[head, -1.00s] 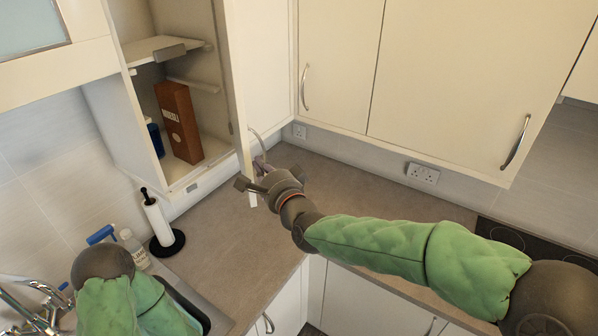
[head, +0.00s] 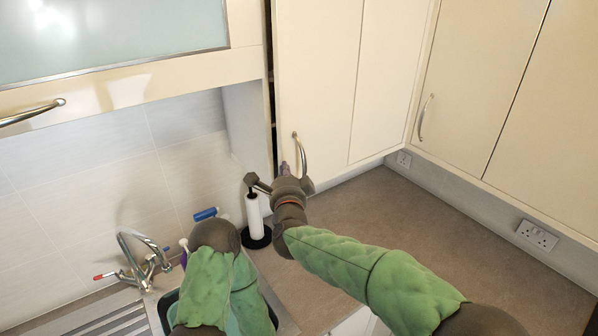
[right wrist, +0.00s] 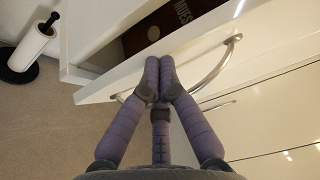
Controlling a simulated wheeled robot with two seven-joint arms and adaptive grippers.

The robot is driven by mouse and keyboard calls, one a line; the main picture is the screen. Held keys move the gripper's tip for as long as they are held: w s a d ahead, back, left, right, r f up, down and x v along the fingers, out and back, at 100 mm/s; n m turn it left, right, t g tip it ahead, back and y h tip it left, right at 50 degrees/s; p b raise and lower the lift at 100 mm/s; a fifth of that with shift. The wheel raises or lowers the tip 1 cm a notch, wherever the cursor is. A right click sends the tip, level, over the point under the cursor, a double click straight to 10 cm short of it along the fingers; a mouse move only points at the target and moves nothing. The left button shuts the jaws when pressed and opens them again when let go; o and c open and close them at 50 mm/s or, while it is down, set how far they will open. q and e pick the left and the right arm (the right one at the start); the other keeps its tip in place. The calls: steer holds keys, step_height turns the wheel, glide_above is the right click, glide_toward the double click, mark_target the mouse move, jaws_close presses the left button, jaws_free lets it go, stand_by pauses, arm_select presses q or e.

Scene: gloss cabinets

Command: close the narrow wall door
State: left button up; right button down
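The narrow wall door (head: 318,75) is a cream panel, almost closed, with a dark gap along its left edge. Its curved metal handle (head: 302,157) is near the lower left corner and shows in the right wrist view (right wrist: 222,62). My right gripper (head: 286,168) is at the handle's lower end. In the right wrist view its purple fingers (right wrist: 160,75) are pressed together, lying across the handle by the door's edge. I see nothing clearly held between them. Through the gap a brown box (right wrist: 155,32) shows inside the cabinet. My left gripper is not visible; only my left arm shows.
A paper towel roll (head: 254,216) stands on the counter below the cabinet. A tap (head: 143,262) and sink are at the lower left. A glass-fronted cabinet (head: 110,40) is at the upper left. The counter (head: 420,240) to the right is clear.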

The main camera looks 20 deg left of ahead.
steer(key=shift+w+a+m+t+h+p, duration=0.15)
steer(key=shift+w+a+m+h+p, duration=0.15)
steer(key=shift+a+h, duration=0.25)
steer(key=shift+w+a+m+t+h+p, duration=0.15)
steer(key=shift+w+a+m+h+p, duration=0.15)
steer(key=shift+a, duration=0.45)
